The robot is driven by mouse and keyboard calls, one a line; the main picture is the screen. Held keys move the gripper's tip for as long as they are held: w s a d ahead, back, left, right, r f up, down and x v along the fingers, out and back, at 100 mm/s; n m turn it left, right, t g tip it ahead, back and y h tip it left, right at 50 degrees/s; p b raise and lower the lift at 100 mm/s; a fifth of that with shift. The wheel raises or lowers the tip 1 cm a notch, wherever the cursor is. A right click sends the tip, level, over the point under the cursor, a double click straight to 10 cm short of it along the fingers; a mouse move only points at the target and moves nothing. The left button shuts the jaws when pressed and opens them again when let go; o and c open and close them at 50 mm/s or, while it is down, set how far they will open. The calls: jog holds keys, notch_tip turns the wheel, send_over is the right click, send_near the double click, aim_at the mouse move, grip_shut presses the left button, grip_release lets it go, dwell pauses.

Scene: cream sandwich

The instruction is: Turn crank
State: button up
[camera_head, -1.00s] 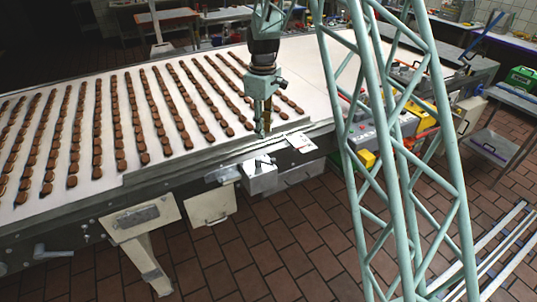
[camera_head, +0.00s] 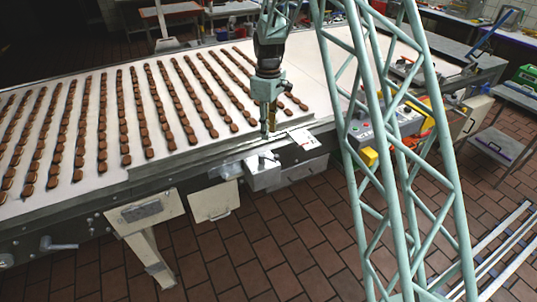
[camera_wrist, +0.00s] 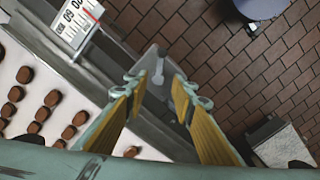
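My gripper (camera_head: 268,132) points down over the front edge of the conveyor, just behind a grey metal box (camera_head: 263,177). In the wrist view my gripper (camera_wrist: 157,88) is open, with a gap between its yellow-padded fingers. A small light grey part, seemingly the crank (camera_wrist: 158,70), shows beyond the fingertips, in the gap and on the grey box. The fingers look apart from it, though their height above it is hard to judge. The crank is too small to make out clearly in the head view.
Rows of brown biscuits (camera_head: 145,125) lie on the white belt beside my gripper. A counter display (camera_wrist: 76,22) is near the fingers in the wrist view. A lever handle (camera_head: 58,244) sticks out at the conveyor's lower left.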

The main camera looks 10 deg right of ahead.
aim_at(269, 157)
jog(key=shift+f+p, duration=0.4)
jog(key=shift+f, duration=5.9)
jog(key=shift+c, duration=0.3)
grip_shut()
